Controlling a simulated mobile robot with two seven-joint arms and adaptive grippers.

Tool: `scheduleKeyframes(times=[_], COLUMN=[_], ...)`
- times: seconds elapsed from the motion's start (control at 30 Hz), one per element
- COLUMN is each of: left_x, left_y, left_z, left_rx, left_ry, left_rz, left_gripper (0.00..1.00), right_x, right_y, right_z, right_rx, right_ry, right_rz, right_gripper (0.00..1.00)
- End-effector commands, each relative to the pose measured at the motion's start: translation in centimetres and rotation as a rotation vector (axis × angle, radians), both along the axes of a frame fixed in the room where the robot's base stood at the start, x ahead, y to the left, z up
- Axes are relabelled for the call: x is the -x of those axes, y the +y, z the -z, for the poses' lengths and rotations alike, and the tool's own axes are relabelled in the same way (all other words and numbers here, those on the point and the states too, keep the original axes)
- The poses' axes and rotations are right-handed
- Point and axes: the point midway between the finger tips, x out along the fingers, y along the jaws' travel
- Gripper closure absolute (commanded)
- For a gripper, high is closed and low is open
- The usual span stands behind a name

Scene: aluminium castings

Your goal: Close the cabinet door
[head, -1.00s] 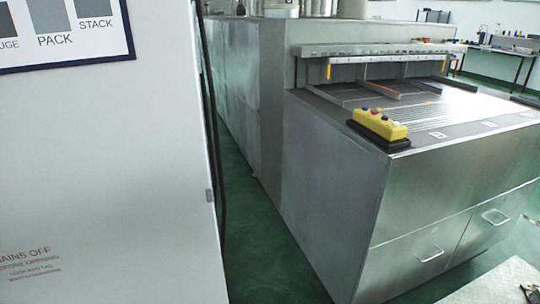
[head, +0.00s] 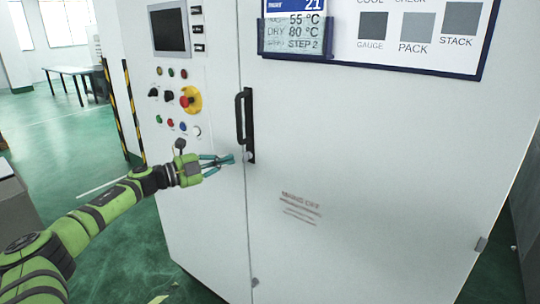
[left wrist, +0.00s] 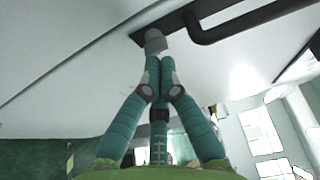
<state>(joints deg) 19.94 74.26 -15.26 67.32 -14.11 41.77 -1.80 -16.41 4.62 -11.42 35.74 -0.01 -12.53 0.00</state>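The white cabinet door (head: 370,170) fills the middle of the head view, with a black vertical handle (head: 240,118) near its left edge. A dark seam (head: 246,215) runs between door and control panel; the door looks flush or nearly so. A small grey knob (head: 248,156) sits at the handle's lower end and also shows in the left wrist view (left wrist: 155,42). My left gripper (head: 232,158) is shut and empty, its teal fingertips (left wrist: 160,66) together just short of the knob. I cannot tell whether they touch. My right gripper is in neither current view.
The control panel (head: 175,112) with a screen, buttons and a red emergency stop (head: 187,101) is left of the door. A striped post (head: 134,110) and a far table (head: 60,72) stand further left. Green floor (head: 120,215) is open at lower left.

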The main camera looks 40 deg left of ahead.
Motion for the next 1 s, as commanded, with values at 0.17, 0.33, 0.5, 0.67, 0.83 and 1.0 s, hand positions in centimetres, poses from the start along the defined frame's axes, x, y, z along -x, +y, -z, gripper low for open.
scheduleKeyframes(times=[0.17, 0.33, 0.5, 0.67, 0.83, 1.0], left_x=[0.8, 1.3, 1.8, 2.0, 2.2, 2.3], left_y=[3.7, 6.1, 7.8, 8.9, 9.5, 9.7], left_z=[0.2, 0.1, 0.2, 0.2, 0.2, 0.3], left_rx=[0.0, -0.001, -0.001, -0.005, -0.004, -0.003], left_ry=[-0.004, -0.004, -0.002, -0.002, 0.001, 0.004], left_rz=[-0.005, -0.004, -0.004, -0.005, -0.002, 0.0], left_gripper=[1.0, 1.0, 1.0, 1.0, 1.0, 1.0], right_x=[2.4, 3.5, 0.4, -0.3, 0.8, 1.8], right_y=[-0.1, -0.1, 0.0, 0.1, 0.0, 0.0], right_z=[1.7, 2.4, 2.9, 3.3, 3.7, 3.9], right_rx=[0.002, 0.003, 0.0, -0.001, 0.0, 0.001], right_ry=[0.033, 0.052, 0.006, -0.007, 0.011, 0.025], right_rz=[0.0, 0.0, 0.0, 0.0, 0.0, 0.0], right_gripper=[0.57, 0.57, 0.57, 0.57, 0.57, 0.57])
